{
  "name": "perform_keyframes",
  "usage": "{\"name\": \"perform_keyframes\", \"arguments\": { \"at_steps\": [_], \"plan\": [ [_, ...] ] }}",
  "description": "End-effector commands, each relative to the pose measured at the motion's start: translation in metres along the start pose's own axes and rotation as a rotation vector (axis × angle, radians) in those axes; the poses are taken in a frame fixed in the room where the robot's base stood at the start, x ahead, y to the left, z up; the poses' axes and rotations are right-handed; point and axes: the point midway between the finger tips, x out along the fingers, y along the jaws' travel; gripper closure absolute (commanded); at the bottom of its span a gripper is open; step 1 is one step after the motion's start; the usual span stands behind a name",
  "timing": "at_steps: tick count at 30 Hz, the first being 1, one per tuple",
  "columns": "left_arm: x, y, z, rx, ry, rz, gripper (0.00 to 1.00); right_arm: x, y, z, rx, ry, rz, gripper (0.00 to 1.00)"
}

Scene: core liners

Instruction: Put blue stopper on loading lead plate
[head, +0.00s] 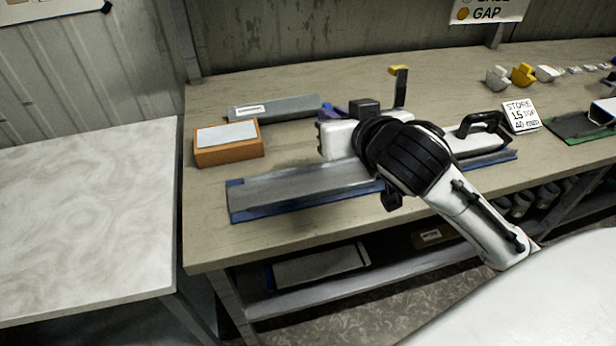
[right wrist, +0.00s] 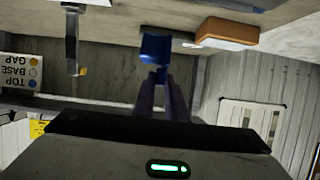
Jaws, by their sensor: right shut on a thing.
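My right gripper (right wrist: 158,78) is shut on a blue stopper (right wrist: 157,46), a small blocky blue piece at its fingertips in the right wrist view. In the head view the right gripper's purple fingers (head: 334,111) show past my white wrist, above the bench; the stopper can hardly be told apart there. A long grey metal plate (head: 300,188) with blue edges lies along the front of the bench, below and in front of the gripper; my arm hides part of it. No label marks it as the loading lead plate. My left gripper is not in view.
An orange-brown box (head: 228,143) with a pale top and a grey labelled bar (head: 275,107) lie left of the gripper. A thin post (head: 401,88) with a yellow top stands behind it. A store sign (head: 521,116) and several small pieces are at right. The bench's back left is clear.

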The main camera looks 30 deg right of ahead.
Motion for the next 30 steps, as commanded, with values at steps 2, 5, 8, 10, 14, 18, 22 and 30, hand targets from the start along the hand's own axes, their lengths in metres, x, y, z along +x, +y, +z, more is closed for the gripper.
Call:
{"name": "perform_keyframes", "arguments": {
  "at_steps": [2,5,8,10,14,18,22,30],
  "plan": [
    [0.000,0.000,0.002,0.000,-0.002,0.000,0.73,0.004,0.009,0.011,-0.001,-0.004,0.020,1.00],
    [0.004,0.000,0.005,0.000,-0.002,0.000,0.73,0.012,0.012,0.030,-0.003,-0.004,0.025,1.00],
    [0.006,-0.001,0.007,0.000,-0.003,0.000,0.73,0.019,0.012,0.047,-0.003,-0.003,0.025,1.00],
    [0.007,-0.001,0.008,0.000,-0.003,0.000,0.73,0.023,0.012,0.056,-0.003,-0.002,0.023,1.00],
    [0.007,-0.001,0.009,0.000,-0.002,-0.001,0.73,0.027,0.011,0.064,0.000,0.001,0.023,1.00],
    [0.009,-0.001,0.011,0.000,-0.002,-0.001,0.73,0.032,0.011,0.078,-0.002,-0.002,0.022,1.00],
    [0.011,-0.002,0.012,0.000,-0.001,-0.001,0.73,0.039,0.012,0.095,-0.003,-0.002,0.023,1.00],
    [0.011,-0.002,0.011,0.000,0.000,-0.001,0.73,0.040,0.011,0.097,0.000,0.002,0.021,1.00]
  ]
}}
